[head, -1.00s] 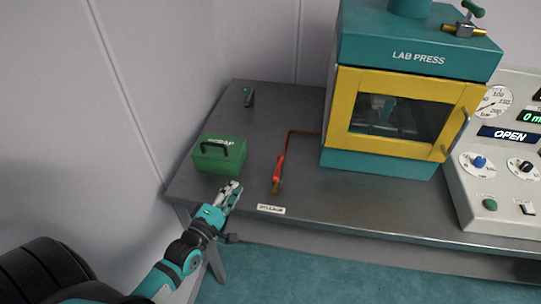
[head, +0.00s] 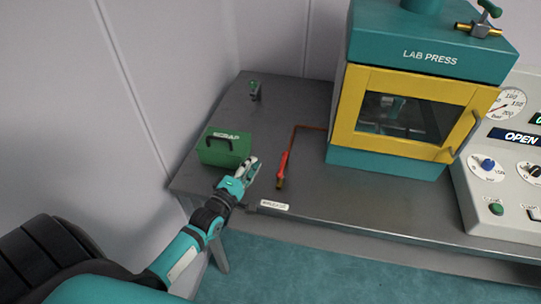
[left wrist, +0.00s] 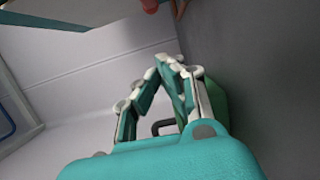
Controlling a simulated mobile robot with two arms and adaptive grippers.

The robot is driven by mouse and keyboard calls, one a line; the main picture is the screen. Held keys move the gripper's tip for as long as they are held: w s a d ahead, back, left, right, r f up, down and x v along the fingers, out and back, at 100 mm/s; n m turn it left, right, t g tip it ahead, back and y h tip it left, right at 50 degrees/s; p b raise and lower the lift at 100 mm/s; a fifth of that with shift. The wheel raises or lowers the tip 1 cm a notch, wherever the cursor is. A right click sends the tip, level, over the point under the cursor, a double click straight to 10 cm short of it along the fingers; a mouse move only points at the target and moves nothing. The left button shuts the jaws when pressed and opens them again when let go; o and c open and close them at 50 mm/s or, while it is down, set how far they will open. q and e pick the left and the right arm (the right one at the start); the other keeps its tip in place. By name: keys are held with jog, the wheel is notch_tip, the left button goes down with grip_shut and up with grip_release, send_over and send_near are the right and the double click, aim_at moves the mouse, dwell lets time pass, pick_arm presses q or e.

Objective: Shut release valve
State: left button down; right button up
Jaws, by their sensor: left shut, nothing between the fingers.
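A brass valve with a green T-shaped handle (head: 486,14) sits on top of the teal and yellow lab press (head: 437,58). A red-handled lever (head: 284,167) lies at the end of a copper-coloured pipe on the bench, near a small white label (head: 274,205) too blurred to read. I cannot tell for certain which of the two is the release valve. My left gripper (head: 248,164) is shut and empty, just left of the red lever and in front of the green scrap box (head: 216,153). The left wrist view shows its fingertips together (left wrist: 172,62). My right gripper is out of view.
The grey bench (head: 300,235) has free room between the scrap box and the press. A small green-topped item (head: 255,90) stands at the back. A control panel (head: 478,222) reading OPEN, with gauge and knobs, is at right. Walls close the left side and back.

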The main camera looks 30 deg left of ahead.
aim_at(282, 167)
pick_arm(q)
jog(key=w, duration=0.4)
jog(key=shift+r, duration=0.15)
jog(key=d+p, duration=0.1)
jog(key=w+d+p, duration=0.1)
jog(key=d, duration=0.1)
jog(key=shift+d, duration=0.45)
jog(key=shift+a+f, duration=0.1)
jog(key=shift+f, duration=0.1)
